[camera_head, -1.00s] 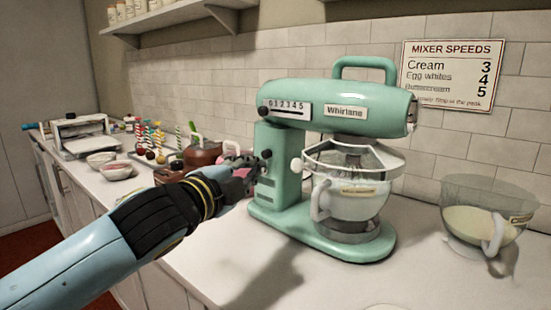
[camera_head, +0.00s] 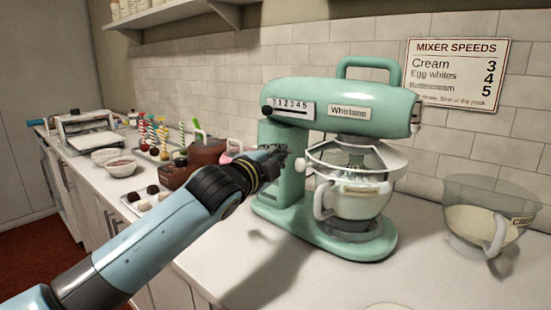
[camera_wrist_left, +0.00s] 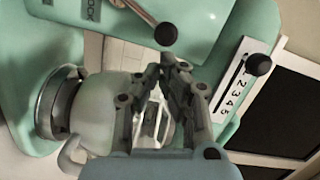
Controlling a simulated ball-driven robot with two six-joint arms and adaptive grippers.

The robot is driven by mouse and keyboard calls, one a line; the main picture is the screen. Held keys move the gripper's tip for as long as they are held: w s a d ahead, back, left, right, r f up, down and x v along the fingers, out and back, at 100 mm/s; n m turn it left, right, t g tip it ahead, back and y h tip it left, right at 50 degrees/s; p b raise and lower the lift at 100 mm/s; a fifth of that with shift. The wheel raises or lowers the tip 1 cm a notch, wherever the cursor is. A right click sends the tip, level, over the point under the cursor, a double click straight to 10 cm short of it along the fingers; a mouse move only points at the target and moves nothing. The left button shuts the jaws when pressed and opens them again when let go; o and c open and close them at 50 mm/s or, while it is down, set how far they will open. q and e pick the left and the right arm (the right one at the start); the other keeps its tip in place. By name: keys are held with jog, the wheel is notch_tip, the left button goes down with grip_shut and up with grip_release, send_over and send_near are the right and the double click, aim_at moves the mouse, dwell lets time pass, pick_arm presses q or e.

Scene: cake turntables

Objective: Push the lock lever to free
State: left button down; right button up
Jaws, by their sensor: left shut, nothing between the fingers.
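The green stand mixer (camera_head: 345,95) stands on the white counter. In the left wrist view, the lock lever (camera_wrist_left: 165,33) is a metal arm with a round black knob, beside partly visible "LOCK" lettering on the green body. My left gripper (camera_head: 284,152) is at the mixer's column in the head view and hides the lever there. In the left wrist view, my left gripper (camera_wrist_left: 173,62) is shut and empty, its tips just below the black knob. I cannot tell whether they touch it. My right gripper is not in view.
The speed slider (camera_head: 267,110) is on the mixer head above my left gripper. The mixer bowl (camera_head: 355,203) is right of it. A glass bowl (camera_head: 485,215) stands farther right. The front counter is clear.

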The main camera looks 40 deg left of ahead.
pick_arm(q)
jog(key=shift+r, duration=0.1)
jog(key=shift+a+r+n+p, duration=0.2)
jog(key=shift+n+p, duration=0.1)
jog(key=shift+p, duration=0.25)
jog(key=shift+a+r+n+p, duration=0.1)
jog(key=shift+a+n+p, duration=0.05)
jog(key=shift+n+p, duration=0.2)
jog(key=a+n+p, duration=0.1)
jog(key=p, duration=0.1)
jog(key=a+r+n+p, duration=0.1)
jog(key=p, duration=0.1)
jog(key=a+r+n+p, duration=0.1)
jog(key=p, duration=0.1)
jog(key=shift+w+r+n+g+h, duration=0.1)
jog(key=shift+n+g+h, duration=0.25)
jog(key=shift+g+h, duration=0.05)
jog(key=shift+a+n+h+p, duration=0.3)
jog(key=shift+a+n+p, duration=0.35)
jog(key=shift+a+n, duration=0.3)
jog(key=shift+w+d, duration=0.1)
